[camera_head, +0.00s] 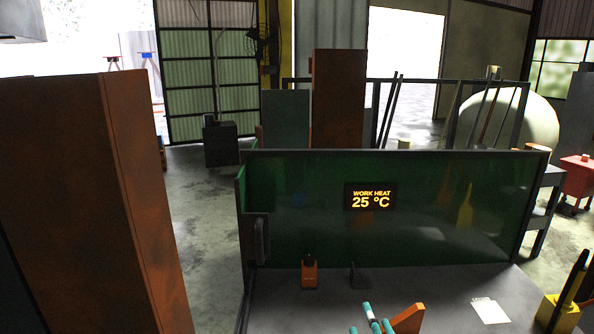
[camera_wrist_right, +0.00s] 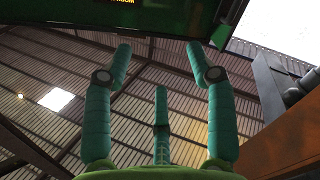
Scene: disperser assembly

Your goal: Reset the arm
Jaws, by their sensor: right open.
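My right gripper (camera_head: 371,322) shows at the bottom edge of the head view, with only its teal fingertips in sight above the bench. In the right wrist view the three green fingers of the gripper (camera_wrist_right: 159,62) are spread apart, with nothing between them. They point up toward the ribbed roof and the dark edge of a panel. My left gripper is in neither view. The rest of my right arm is out of the head view.
The grey bench (camera_head: 420,285) has a green back panel (camera_head: 300,180) with a display (camera_head: 370,197) reading "WORK HEAT 25 °C". An orange device (camera_head: 309,274), a dark stand (camera_head: 359,277), an orange bracket (camera_head: 407,318), a white sheet (camera_head: 490,310) and a yellow holder (camera_head: 558,313) are on it. A rusty cabinet (camera_head: 90,210) stands left.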

